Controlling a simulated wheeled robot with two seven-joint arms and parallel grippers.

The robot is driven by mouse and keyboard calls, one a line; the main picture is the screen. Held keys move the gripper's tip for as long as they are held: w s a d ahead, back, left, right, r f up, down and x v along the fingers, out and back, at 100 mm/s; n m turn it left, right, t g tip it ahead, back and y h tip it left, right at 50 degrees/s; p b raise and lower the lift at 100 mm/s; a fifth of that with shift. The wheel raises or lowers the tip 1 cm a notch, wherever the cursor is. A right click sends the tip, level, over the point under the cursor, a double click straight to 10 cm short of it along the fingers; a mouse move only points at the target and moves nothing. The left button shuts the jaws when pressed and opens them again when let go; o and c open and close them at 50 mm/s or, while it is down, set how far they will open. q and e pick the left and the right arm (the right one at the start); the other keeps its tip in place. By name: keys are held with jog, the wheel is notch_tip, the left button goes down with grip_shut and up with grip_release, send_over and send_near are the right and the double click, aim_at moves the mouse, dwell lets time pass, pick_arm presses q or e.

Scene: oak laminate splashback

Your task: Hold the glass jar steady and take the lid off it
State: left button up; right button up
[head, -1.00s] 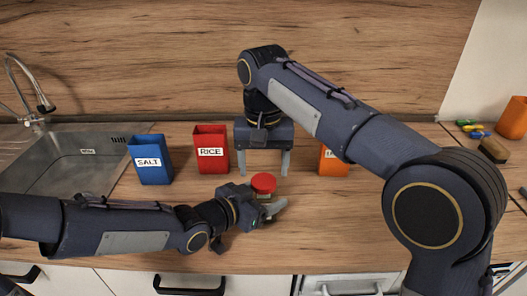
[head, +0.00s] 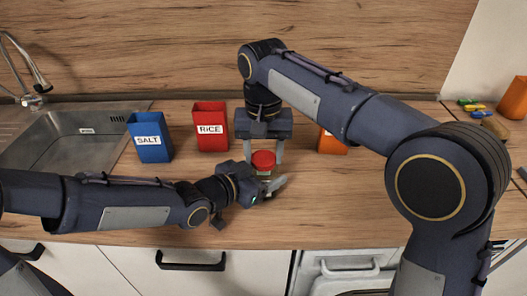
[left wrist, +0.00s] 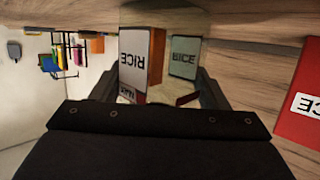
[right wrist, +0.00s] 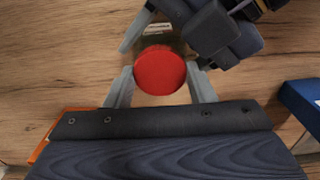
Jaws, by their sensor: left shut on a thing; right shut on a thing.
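The glass jar (head: 265,175) stands upright on the counter with its round red lid (head: 263,160) on top. My left gripper (head: 272,187) is shut on the jar's glass body from the left side. My right gripper (head: 264,158) points down from above, with a finger on each side of the lid, and is shut on it. In the right wrist view the red lid (right wrist: 160,70) lies between the two grey fingertips. A pale label shows on the glass there. In the left wrist view the jar's outline is hard to make out between the fingers.
A blue SALT canister (head: 150,140) and a red RICE canister (head: 211,130) stand behind to the left. An orange canister (head: 333,143) is partly hidden behind my right arm. The sink (head: 80,140) is at far left.

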aim_at(264, 158)
jog(key=n, duration=0.6)
jog(key=shift+r, duration=0.2)
dwell(0.4)
jog(key=shift+r, duration=0.95)
jog(key=shift+r, duration=2)
pick_arm(q)
jog(key=o, duration=1.9)
jog(key=shift+o, duration=0.2)
